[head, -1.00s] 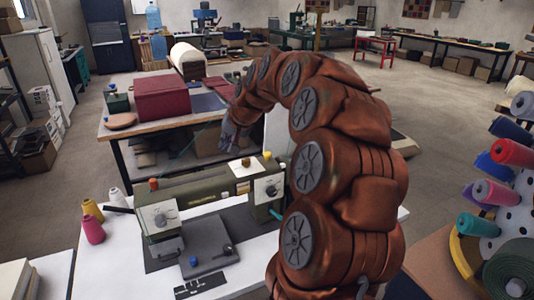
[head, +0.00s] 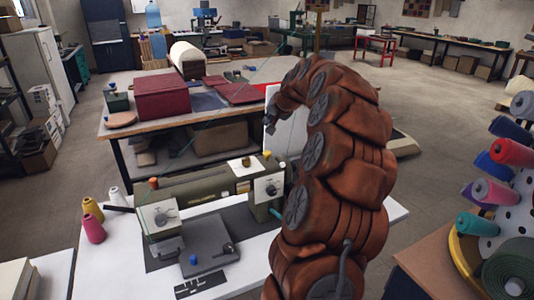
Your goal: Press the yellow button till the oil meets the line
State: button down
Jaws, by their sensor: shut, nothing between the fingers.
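The green machine (head: 205,197) stands on the white table. A small yellow-orange knob (head: 246,162) sits on its top, right of the middle, on a pale plate. A more orange knob (head: 153,183) tops its left end. I cannot tell for sure which is the yellow button. No oil level or line can be made out at this size. My gripper (head: 270,124), dark grey and small in view, is shut and empty. It appears above and behind the machine's right part, apart from the knobs. My arm hides part of the machine's right side.
Yellow and pink thread cones (head: 92,222) stand left of the machine. A grey plate (head: 205,248) with a blue knob (head: 193,260) lies in front. A table with a dark red box (head: 162,97) stands behind. Fabric rolls (head: 495,192) crowd the right.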

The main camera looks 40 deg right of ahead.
aim_at(268, 153)
notch_tip(268, 153, down, 8)
jog(key=shift+r+b, duration=0.1)
jog(key=shift+b, duration=0.9)
jog(key=shift+f, duration=0.45)
jog(key=shift+f+b, duration=0.1)
jog(key=shift+b, duration=0.25)
jog(key=shift+f+b, duration=0.35)
jog(key=shift+f+b, duration=0.6)
jog(key=shift+f, duration=0.25)
dwell(1.5)
jog(key=shift+r, duration=1.3)
jog(key=shift+p, duration=0.3)
jog(key=shift+r+p, duration=0.45)
jog(key=shift+r, duration=2.1)
